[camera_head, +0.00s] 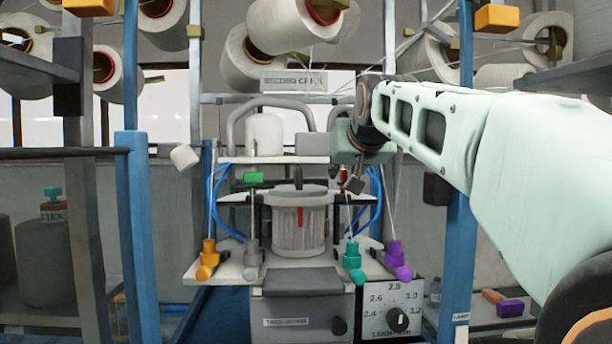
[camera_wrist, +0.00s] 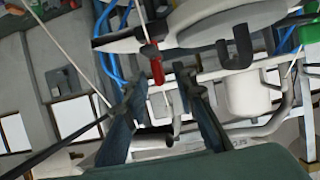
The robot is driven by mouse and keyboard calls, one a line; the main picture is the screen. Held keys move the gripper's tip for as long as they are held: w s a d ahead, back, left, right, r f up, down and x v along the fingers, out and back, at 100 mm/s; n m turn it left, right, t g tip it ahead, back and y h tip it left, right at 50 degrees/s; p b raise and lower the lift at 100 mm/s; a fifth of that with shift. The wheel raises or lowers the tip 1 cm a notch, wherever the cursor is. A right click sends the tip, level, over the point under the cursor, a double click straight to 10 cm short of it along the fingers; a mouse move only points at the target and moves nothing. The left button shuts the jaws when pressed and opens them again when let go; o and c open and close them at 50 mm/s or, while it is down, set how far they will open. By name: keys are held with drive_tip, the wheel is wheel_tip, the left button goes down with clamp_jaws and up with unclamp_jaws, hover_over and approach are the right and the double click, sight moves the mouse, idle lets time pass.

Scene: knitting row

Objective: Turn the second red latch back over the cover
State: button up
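A small red latch (camera_head: 343,174) stands upright at the right of the ribbed white cylinder (camera_head: 298,228), by my gripper (camera_head: 352,184). In the wrist view the red latch (camera_wrist: 157,70) hangs from a thin rod, in line with the gap between my fingertips (camera_wrist: 161,86). The two dark fingers are apart with nothing held; I cannot tell whether either touches the latch. A pale rounded part with a dark hook (camera_wrist: 236,48) is beside the latch.
A green block (camera_head: 253,178) is left of the cylinder. Orange (camera_head: 207,259), teal (camera_head: 352,262) and purple (camera_head: 397,260) knobs line the white ledge's front. Blue tubes and white threads run close beside the gripper. Blue posts (camera_head: 137,235) flank the machine.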

drive_tip(key=shift+w, duration=0.2)
drive_tip(key=shift+s, duration=0.15)
clamp_jaws()
